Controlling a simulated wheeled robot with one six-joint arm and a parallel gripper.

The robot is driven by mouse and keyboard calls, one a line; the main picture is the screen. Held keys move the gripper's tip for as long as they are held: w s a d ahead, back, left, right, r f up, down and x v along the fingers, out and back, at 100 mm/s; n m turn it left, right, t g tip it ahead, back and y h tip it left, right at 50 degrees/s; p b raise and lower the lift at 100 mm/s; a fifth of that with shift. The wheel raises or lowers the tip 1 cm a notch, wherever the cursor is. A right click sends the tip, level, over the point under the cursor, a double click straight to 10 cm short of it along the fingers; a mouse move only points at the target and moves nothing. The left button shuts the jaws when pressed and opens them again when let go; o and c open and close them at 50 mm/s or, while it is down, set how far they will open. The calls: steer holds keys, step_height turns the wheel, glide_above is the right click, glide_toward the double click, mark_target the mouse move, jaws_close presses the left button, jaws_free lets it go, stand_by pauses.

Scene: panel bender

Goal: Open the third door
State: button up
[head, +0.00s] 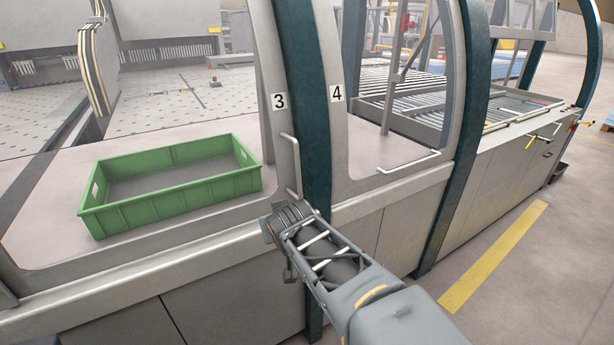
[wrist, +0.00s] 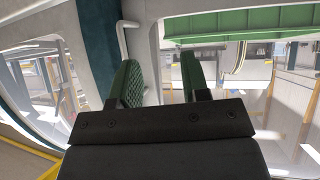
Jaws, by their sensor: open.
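The third door (head: 272,62) is a grey-framed door with a clear pane, marked by a "3" label (head: 279,101). It looks shut against the dark teal post (head: 313,110). Its pale vertical bar handle (head: 291,165) is on the right side of the frame. In the wrist view the handle (wrist: 121,42) shows just beyond and left of the left finger's tip, not between the fingers. My gripper (wrist: 161,72) is open and empty, with green-padded fingers. In the head view my gripper (head: 270,230) is just below the handle; its fingertips are largely hidden by my wrist.
A green crate (head: 165,205) stands on the surface behind the third door's pane. Right of the teal post is a door labelled "4" (head: 337,93) with a horizontal handle (head: 408,163). Grey cabinet panels run below. Floor with a yellow stripe (head: 495,257) is clear at right.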

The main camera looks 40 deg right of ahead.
mark_target(299, 170)
steer(key=w+d+r+t+h+b, duration=0.1)
steer(key=w+d+t+b, duration=0.1)
steer(key=d+t+b, duration=0.3)
steer(key=w+d+t+h+b, duration=0.1)
steer(key=w+d+t, duration=0.1)
steer(key=d, duration=0.5)
steer(key=x, duration=0.9)
steer(key=p+x, duration=0.1)
steer(key=x, duration=0.3)
steer(key=shift+w+d+r, duration=0.15)
steer(key=shift+w+r, duration=0.2)
steer(key=shift+c, duration=0.3)
jaws_close()
